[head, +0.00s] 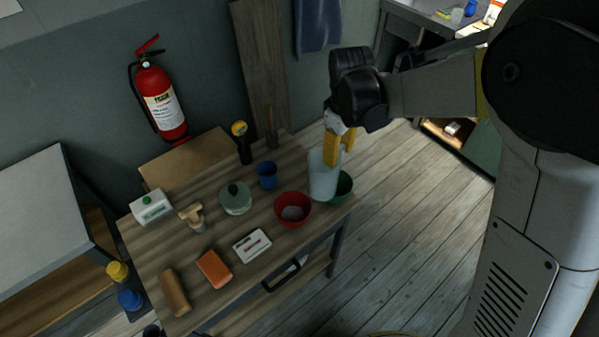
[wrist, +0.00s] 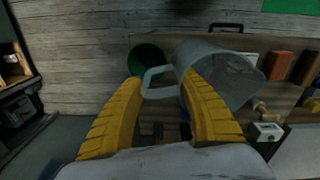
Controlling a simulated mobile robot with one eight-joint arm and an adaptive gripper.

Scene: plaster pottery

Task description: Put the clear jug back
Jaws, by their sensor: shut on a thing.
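The clear jug (head: 322,178) is upright at the right end of the wooden table (head: 222,225) in the head view. My gripper (head: 340,150), with yellow fingers, is at its upper right side and shut on it. In the wrist view the fingers (wrist: 165,110) close on the jug's handle, and the clear body (wrist: 228,75) extends to the right. I cannot tell whether the jug's base touches the table.
A green bowl (head: 343,186) is close beside the jug on the right, and a red bowl (head: 292,210) is at its lower left. A blue cup (head: 267,175) and a lidded pot (head: 235,198) stand further left. An orange block (head: 214,268) and a white tray (head: 252,245) lie nearer the front.

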